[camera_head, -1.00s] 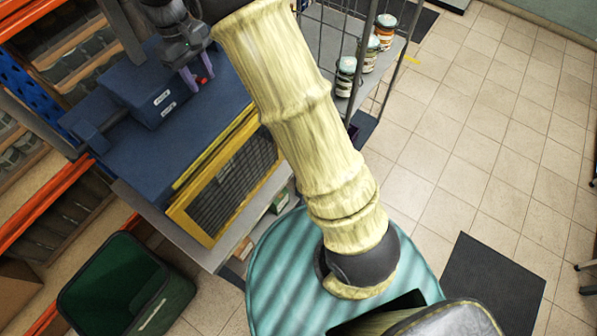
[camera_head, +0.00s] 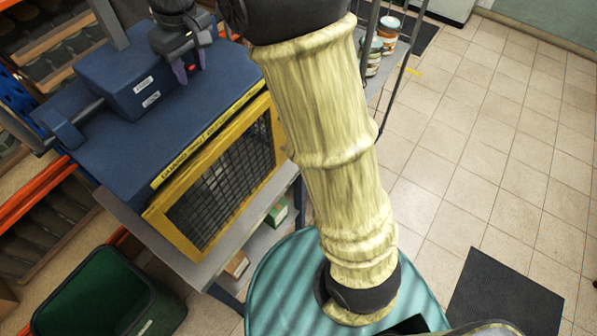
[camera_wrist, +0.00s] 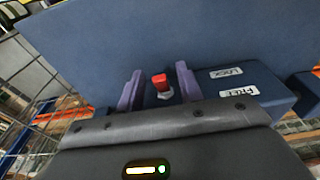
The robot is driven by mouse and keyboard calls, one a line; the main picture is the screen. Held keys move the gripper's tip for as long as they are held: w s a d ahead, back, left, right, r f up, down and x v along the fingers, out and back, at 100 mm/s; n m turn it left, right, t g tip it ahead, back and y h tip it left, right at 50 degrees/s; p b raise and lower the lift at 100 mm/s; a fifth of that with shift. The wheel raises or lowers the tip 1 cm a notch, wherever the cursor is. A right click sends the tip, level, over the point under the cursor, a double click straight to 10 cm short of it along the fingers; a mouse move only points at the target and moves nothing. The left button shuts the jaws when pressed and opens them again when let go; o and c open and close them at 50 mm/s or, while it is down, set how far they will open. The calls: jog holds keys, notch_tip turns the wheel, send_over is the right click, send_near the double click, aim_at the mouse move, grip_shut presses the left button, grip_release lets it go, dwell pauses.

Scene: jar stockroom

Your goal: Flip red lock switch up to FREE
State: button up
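The red lock switch (camera_wrist: 159,80) stands on a small pale base in the wrist view, its red tip toward the top of the picture, the side of the LOCK label (camera_wrist: 226,72). The FREE label (camera_wrist: 238,91) is below that one, on the blue box (camera_wrist: 268,88). My gripper (camera_wrist: 158,82) has its two purple fingers apart, one on each side of the switch, with gaps showing; I see no clear contact.
A yellow-framed mesh door (camera_head: 215,185) is at the front of the blue bench top (camera_head: 135,150). A green bin (camera_head: 110,295) stands at lower left. A wire cart with jars (camera_head: 388,35) is behind my arm. The tiled floor (camera_head: 470,130) at right is mostly clear.

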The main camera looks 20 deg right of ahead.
jog(key=shift+s+d+f+t+y+b, duration=0.1)
jog(key=shift+f+t+y+b, duration=0.45)
jog(key=shift+b, duration=1.85)
jog(key=shift+s+d+f+t+y+b, duration=0.1)
jog(key=shift+f+t+y+b, duration=0.45)
jog(key=shift+b, duration=1.85)
